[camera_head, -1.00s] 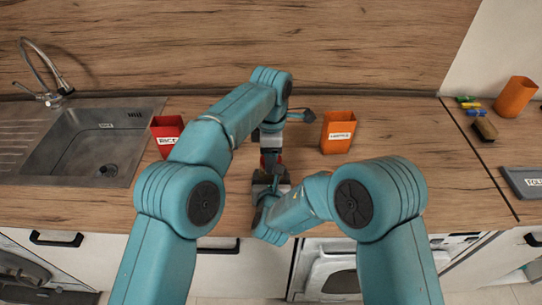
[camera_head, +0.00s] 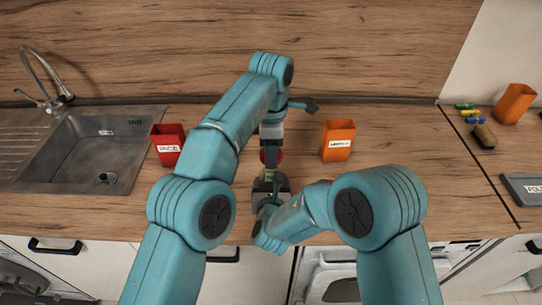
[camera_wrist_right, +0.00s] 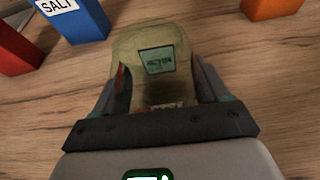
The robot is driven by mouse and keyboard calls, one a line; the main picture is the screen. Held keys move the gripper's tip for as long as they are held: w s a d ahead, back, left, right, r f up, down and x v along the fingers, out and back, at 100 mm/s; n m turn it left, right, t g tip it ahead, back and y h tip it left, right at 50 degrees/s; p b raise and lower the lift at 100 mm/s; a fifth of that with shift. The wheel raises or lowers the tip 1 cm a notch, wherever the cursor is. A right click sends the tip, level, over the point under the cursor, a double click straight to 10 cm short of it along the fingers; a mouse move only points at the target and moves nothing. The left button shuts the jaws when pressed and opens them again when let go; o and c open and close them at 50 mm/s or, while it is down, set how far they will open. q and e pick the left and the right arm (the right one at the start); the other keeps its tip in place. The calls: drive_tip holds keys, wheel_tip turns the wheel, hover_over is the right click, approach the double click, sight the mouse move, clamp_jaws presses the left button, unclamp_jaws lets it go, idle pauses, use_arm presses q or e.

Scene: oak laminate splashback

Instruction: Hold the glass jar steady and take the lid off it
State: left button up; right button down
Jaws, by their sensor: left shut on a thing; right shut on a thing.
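The glass jar (camera_head: 270,176) stands at the front middle of the worktop, mostly hidden in the head view by my grippers. In the right wrist view the jar (camera_wrist_right: 152,38) is yellowish-green, with a small label, between the two fingers. My right gripper (camera_head: 270,183) is shut on it from the front; its fingers also show in the wrist view (camera_wrist_right: 157,82). My left gripper (camera_head: 271,147) points down above the jar, shut on the red lid (camera_head: 272,157). The lid is just above the jar in the head view; I cannot tell how wide any gap is.
A red box (camera_head: 168,146) stands left and an orange box (camera_head: 338,141) right. A blue salt box (camera_wrist_right: 75,16) shows in the wrist view. The sink (camera_head: 85,150) is at the left. A brush (camera_head: 484,136) and an orange cup (camera_head: 514,103) are far right.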

unclamp_jaws()
drive_tip(key=shift+s, duration=0.1)
